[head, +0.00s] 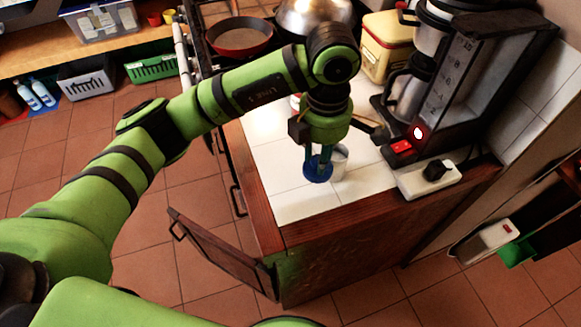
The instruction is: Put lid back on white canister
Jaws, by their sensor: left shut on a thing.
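My left gripper (320,158) reaches down over the front part of the white tiled counter (300,205). It is shut on a round blue lid (317,175), which is low over the tiles. A whitish canister (340,162) stands just right of and behind the lid, partly covered by the gripper. I cannot tell whether the lid touches the canister or the counter. My right gripper is not in view.
A coffee maker (445,85) with a red lit switch stands to the right. A white power strip (428,180) lies before it. A yellow tin (388,45) and a red pan (240,36) are farther back. A cabinet door (222,255) hangs open below the counter. The counter's front left is clear.

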